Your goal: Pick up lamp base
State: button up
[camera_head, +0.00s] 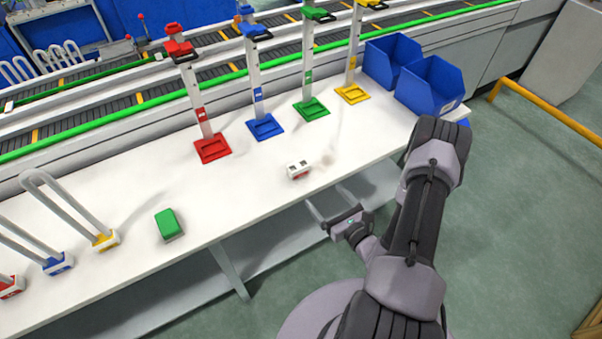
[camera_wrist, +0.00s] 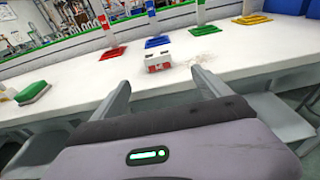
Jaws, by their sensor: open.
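The lamp base, a small white block with dark holes on top and a red mark on its front (camera_head: 299,169), sits on the white table right of centre. In the wrist view the lamp base (camera_wrist: 157,61) stands ahead of my gripper, between the lines of its two fingers. My gripper (camera_head: 330,206) is open and empty at the table's front edge, apart from the block. Its spread fingers also show in the wrist view (camera_wrist: 160,88).
Red (camera_head: 212,149), blue (camera_head: 265,127), green (camera_head: 311,109) and yellow (camera_head: 352,94) stands line the table's back. A green block (camera_head: 169,224) lies to the left. U-shaped tubes in bases, including a yellow one (camera_head: 105,241), stand far left. Blue bins (camera_head: 430,86) stand at right.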

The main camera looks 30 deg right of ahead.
aim_at(301, 171)
jog(key=w+b, duration=0.1)
jog(key=w, duration=0.4)
jog(key=w+f+b, duration=0.1)
jog(key=w, duration=0.5)
jog(key=w+a+f+b, duration=0.1)
jog(key=w, duration=0.4)
jog(key=shift+w+f+b, duration=0.2)
jog(key=shift+f+b, duration=0.05)
jog(key=shift+b, duration=0.1)
jog(key=shift+c, duration=0.5)
